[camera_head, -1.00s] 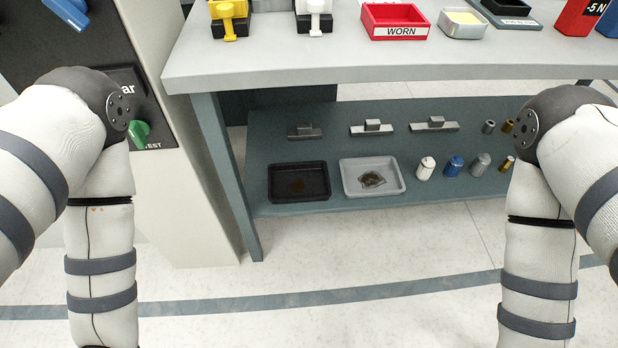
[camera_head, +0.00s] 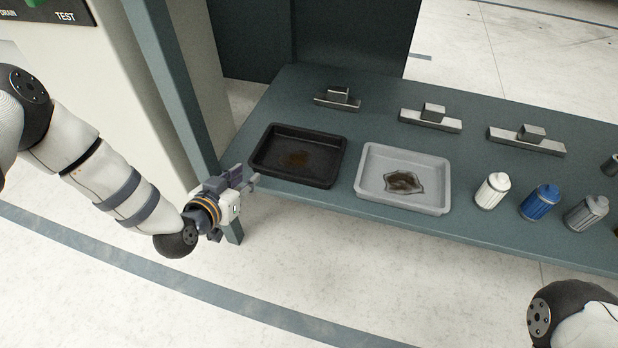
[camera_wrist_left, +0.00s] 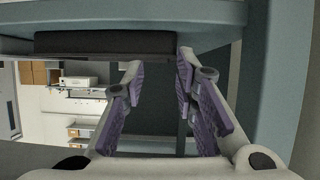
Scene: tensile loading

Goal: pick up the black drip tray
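The black drip tray (camera_head: 320,178) lies on the lower shelf near its left end, with a brown stain on its floor. My left gripper (camera_head: 247,181) is at the shelf's front edge, just left of the tray's near left corner and apart from it. In the left wrist view its two purple-padded fingers (camera_wrist_left: 159,62) are spread with nothing between them. A dark band at the top left of that view (camera_wrist_left: 100,43) appears to be the tray's side. My right gripper is out of view.
A grey tray (camera_head: 440,203) with a dark stained piece lies right of the black tray. White (camera_head: 492,191), blue (camera_head: 540,202) and grey (camera_head: 587,213) canisters stand farther right. Metal blocks sit behind. Floor in front is clear.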

